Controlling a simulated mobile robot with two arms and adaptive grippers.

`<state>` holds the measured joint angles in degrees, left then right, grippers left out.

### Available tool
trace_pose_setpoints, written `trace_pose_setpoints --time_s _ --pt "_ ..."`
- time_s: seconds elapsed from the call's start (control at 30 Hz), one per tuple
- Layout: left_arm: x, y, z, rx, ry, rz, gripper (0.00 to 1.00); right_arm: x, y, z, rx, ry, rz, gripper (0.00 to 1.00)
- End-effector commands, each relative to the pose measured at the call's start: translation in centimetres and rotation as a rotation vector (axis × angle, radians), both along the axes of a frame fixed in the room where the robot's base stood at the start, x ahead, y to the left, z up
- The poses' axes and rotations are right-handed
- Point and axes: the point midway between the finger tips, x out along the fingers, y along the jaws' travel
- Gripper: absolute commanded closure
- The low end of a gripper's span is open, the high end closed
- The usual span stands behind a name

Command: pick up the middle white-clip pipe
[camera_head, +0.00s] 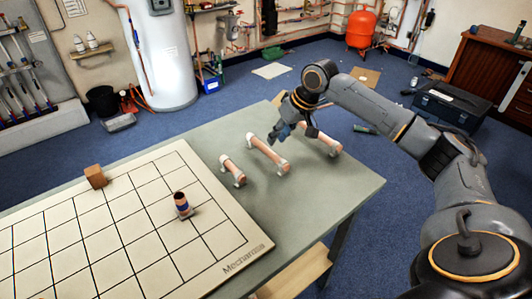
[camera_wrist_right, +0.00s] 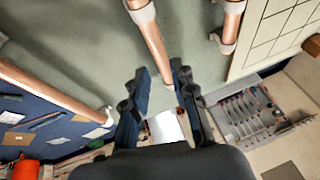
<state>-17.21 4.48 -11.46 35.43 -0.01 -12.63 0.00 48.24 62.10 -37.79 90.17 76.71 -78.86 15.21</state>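Three copper pipes with white clips lie on the grey-green table (camera_head: 330,185). The middle white-clip pipe (camera_head: 266,153) lies between a shorter pipe (camera_head: 232,170) and a longer pipe (camera_head: 323,139). My right gripper (camera_head: 279,131) is at the far end of the middle pipe. In the right wrist view, the open fingers (camera_wrist_right: 160,72) straddle the lower part of the middle pipe (camera_wrist_right: 150,42) in the picture; whether they touch it I cannot tell. The longer pipe (camera_wrist_right: 50,88) runs left of the fingers, the shorter pipe (camera_wrist_right: 231,22) to the right. My left gripper is out of view.
A gridded white board (camera_head: 122,230) covers the table's left part. A brown cube (camera_head: 95,176) and a copper piece with a dark band (camera_head: 182,204) stand on it. My right arm crosses over the table's right edge. The table's front right is clear.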

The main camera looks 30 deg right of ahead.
Motion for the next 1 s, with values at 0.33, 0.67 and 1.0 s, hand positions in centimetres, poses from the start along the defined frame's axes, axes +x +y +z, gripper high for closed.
trace_pose_setpoints --time_s 0.33,0.67,1.0 --pt "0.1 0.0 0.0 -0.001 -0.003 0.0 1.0 1.4 0.8 -3.3 0.001 0.0 0.0 0.74" --pt "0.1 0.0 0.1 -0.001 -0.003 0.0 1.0 3.4 1.6 -7.1 0.001 0.0 0.001 0.74" --pt "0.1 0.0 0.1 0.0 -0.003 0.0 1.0 3.5 1.6 -7.5 0.0 -0.001 0.001 0.84"
